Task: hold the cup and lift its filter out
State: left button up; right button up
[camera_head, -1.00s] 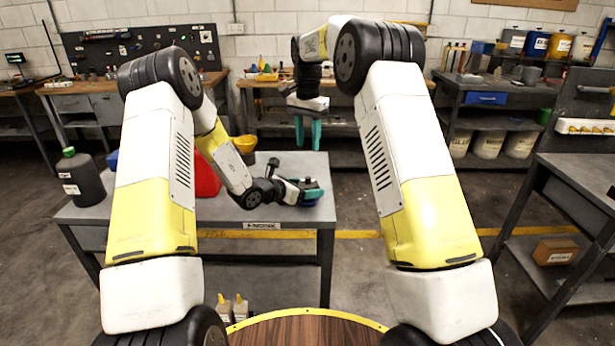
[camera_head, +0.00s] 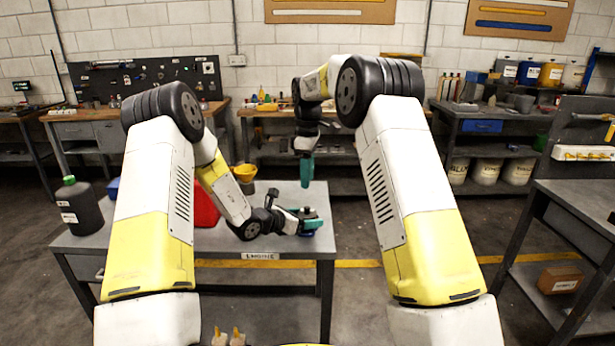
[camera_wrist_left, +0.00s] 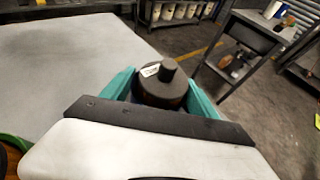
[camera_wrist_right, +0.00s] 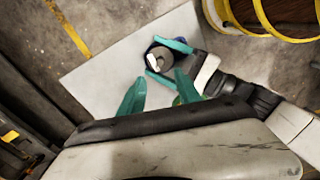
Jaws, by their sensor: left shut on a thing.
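My left gripper (camera_head: 308,220) is shut on the blue cup (camera_head: 307,233) near the table's right edge. In the left wrist view its teal fingers (camera_wrist_left: 160,95) lie on both sides of the cup. The dark grey filter (camera_wrist_left: 163,90) sits in the cup, with a round knob and a white label on top; its lower part is hidden. The filter also shows from above in the right wrist view (camera_wrist_right: 160,60), with the cup's blue rim around it. My right gripper (camera_head: 306,170) points down above the cup, apart from it. Its fingers (camera_wrist_right: 158,92) are open and empty.
The grey table (camera_head: 285,195) also carries a dark bottle with a green cap (camera_head: 79,207), a red object (camera_head: 205,207) and a yellow funnel (camera_head: 245,172). A shelf stand (camera_head: 580,205) is at the right. The space right of the table is open floor.

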aim_at(307, 207)
jog(key=shift+f+n, duration=0.6)
jog(key=shift+f, duration=1.95)
jog(key=shift+f+n, duration=0.6)
jog(key=shift+f, duration=1.95)
grip_shut()
